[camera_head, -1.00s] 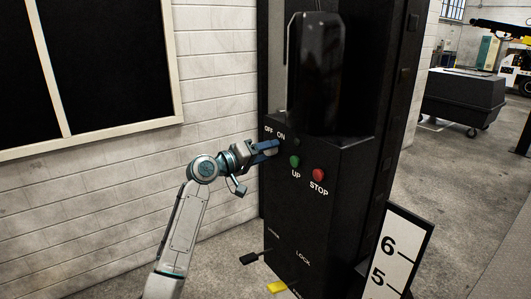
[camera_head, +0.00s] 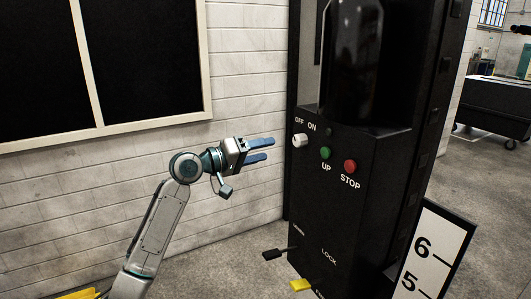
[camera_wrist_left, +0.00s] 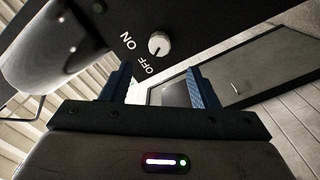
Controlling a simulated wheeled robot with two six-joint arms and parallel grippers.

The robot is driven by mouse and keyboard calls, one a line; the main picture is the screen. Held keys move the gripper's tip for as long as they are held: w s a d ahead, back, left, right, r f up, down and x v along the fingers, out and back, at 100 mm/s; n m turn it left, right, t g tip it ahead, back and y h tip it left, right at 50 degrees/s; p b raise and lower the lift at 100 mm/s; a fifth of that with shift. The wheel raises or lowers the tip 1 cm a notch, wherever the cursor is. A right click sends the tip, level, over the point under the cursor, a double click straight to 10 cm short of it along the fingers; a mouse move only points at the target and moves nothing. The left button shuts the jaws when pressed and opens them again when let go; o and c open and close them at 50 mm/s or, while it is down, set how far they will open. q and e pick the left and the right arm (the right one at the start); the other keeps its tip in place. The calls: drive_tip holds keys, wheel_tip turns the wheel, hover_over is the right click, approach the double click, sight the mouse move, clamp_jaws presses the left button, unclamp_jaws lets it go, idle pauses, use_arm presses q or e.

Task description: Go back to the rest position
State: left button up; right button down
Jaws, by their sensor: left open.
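My left gripper (camera_head: 262,149) is open and empty, its two blue fingers apart and pointing right toward the black control cabinet (camera_head: 345,225). A gap shows between the fingertips and the white OFF/ON knob (camera_head: 300,140) on the cabinet. In the left wrist view the knob (camera_wrist_left: 158,43) stands ahead of and between the open fingers (camera_wrist_left: 160,85), beside the OFF and ON labels. A green UP button (camera_head: 325,153) and a red STOP button (camera_head: 350,166) are to the right of the knob. My right gripper does not show.
A black lever (camera_head: 274,254) and a yellow lever (camera_head: 299,285) stick out low on the cabinet. A white numbered board (camera_head: 432,255) stands at the right. A brick wall (camera_head: 240,90) with a dark framed panel (camera_head: 140,60) is behind my arm. A dark cart (camera_head: 495,105) stands farther back.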

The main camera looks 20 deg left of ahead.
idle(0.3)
